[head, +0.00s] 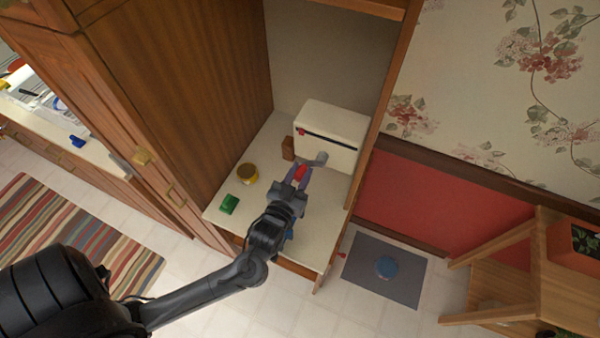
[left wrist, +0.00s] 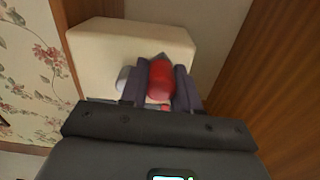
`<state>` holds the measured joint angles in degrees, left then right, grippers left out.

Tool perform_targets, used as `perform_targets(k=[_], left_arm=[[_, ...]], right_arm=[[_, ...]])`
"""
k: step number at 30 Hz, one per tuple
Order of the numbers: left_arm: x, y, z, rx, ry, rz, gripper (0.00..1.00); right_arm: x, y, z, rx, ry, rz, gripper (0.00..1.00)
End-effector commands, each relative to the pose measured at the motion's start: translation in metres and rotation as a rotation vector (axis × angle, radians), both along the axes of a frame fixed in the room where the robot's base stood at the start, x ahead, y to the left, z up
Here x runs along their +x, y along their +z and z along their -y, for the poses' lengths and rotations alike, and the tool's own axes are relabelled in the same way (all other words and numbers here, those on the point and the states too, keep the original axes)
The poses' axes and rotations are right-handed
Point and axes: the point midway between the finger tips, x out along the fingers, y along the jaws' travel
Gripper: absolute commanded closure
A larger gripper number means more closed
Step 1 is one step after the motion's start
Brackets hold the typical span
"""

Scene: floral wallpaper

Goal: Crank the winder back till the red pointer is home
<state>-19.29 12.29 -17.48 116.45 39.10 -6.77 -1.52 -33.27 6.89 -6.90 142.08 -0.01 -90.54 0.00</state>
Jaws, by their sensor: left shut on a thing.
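The winder (head: 330,140) is a cream box with a dark slot along its front, standing at the back of the shelf. The red pointer (head: 301,132) shows at the left end of that slot. A grey crank arm (head: 318,159) comes off the box front and carries a red handle (head: 301,172). My left gripper (head: 297,178) is shut on the red handle. In the left wrist view the red handle (left wrist: 161,80) sits between the two fingers, in front of the cream box (left wrist: 120,48). My right gripper is not in view.
On the shelf (head: 226,216), left of my gripper, are a green block (head: 229,204), a yellow-brown round tin (head: 247,173) and a small brown block (head: 288,148). Wooden cabinet walls close in the shelf at left and right.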

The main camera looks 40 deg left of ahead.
Motion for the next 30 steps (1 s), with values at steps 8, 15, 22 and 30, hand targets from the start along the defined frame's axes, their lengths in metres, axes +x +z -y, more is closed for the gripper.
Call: perform_targets(k=[8, 15, 22, 30], left_arm=[[0.000, -0.001, 0.001, -0.028, 0.001, 0.011, 1.00], [0.002, -0.006, 0.005, -0.143, 0.001, 0.049, 1.00], [0.004, -0.012, 0.013, -0.327, 0.002, 0.111, 1.00], [0.008, -0.016, 0.024, -0.548, 0.002, 0.186, 1.00]], right_arm=[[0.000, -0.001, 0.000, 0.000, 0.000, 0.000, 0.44], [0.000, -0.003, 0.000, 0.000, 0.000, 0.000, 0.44], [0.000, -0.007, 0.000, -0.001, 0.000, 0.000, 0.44], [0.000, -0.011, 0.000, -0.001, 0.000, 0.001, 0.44]])
